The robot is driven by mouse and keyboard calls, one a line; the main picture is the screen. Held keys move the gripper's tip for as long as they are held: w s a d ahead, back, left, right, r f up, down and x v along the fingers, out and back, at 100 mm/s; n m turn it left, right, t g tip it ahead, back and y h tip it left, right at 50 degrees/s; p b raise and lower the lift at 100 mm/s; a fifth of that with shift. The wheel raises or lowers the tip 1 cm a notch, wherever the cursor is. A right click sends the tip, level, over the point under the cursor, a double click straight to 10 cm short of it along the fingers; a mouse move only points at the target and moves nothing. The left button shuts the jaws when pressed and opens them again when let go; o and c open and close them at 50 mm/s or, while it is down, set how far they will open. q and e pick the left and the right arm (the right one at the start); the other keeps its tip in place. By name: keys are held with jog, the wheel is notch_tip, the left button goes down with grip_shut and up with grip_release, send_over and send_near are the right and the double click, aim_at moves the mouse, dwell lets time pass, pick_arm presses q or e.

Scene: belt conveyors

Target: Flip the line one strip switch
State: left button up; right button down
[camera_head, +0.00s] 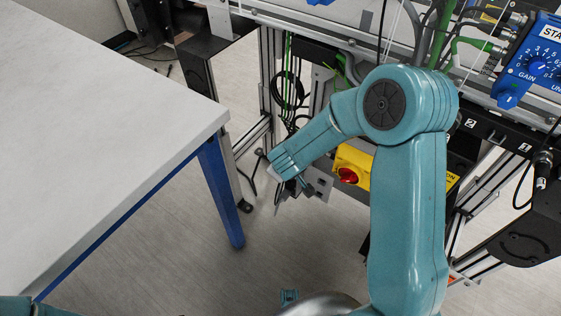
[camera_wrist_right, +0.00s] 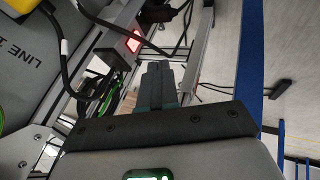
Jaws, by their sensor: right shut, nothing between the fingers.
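A red lit switch (camera_wrist_right: 131,43) shows in the right wrist view, on the end of a black strip fixed along a metal frame. A grey panel lettered "LINE" (camera_wrist_right: 25,65) is to its left, with the end of the lettering cut off. My right gripper (camera_wrist_right: 159,68) has its fingers together with nothing between them. The fingertips appear just below and right of the red switch, and I cannot tell whether they touch it. In the head view the right gripper (camera_head: 298,190) hangs beside the conveyor frame, and the switch cannot be made out. My left gripper is out of view.
A white table with blue legs (camera_head: 110,110) fills the left. A yellow box with a red knob (camera_head: 348,174) sits just right of my right wrist. Green and black cables (camera_head: 290,85) hang on the frame. A blue control box (camera_head: 540,65) is at upper right.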

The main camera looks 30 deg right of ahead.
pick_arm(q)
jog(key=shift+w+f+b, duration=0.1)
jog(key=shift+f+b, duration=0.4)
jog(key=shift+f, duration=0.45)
pick_arm(e)
jog(key=shift+d+f, duration=0.1)
jog(key=shift+f, duration=0.3)
jog(key=b+x, duration=0.1)
jog(key=x, duration=0.3)
jog(key=d+b+x, duration=0.1)
jog(key=b+x, duration=0.1)
jog(key=x, duration=0.1)
jog(key=d+r+b+x, duration=0.1)
jog(key=b+x, duration=0.1)
jog(key=x, duration=0.2)
jog(key=shift+w+d+f, duration=0.15)
jog(key=shift+w+f, duration=0.15)
jog(key=shift+w, duration=0.05)
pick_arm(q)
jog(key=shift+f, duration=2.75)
pick_arm(e)
jog(key=shift+w+d, duration=0.25)
jog(key=shift+d, duration=0.35)
pick_arm(q)
jog(key=shift+b, duration=0.3)
